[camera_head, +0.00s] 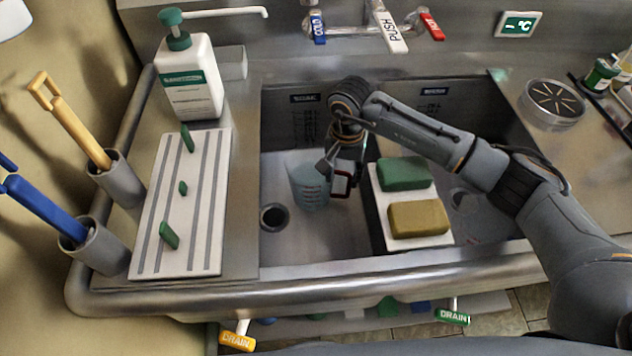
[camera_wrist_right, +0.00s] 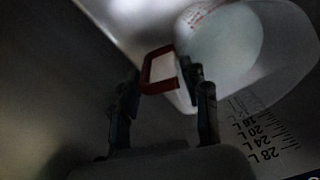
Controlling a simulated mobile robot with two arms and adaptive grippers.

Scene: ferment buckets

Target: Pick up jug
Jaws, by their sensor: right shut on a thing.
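The jug (camera_head: 308,188) is a translucent pale-blue measuring jug with red marks and a red handle. It is in the left sink basin, with its handle to the right. My right gripper (camera_head: 341,168) reaches down into this basin and is shut on the jug at its handle. In the right wrist view, the red handle (camera_wrist_right: 148,72) lies between the two dark fingers of my gripper (camera_wrist_right: 163,82), with the jug's body (camera_wrist_right: 262,60) beyond. Whether the jug touches the basin floor is hard to tell. My left gripper is out of view.
A drain hole (camera_head: 273,217) is at the left. A soap dispenser (camera_head: 190,85) and striped drainboard (camera_head: 155,225) flank the basin's left. Taps (camera_head: 388,30) are behind.

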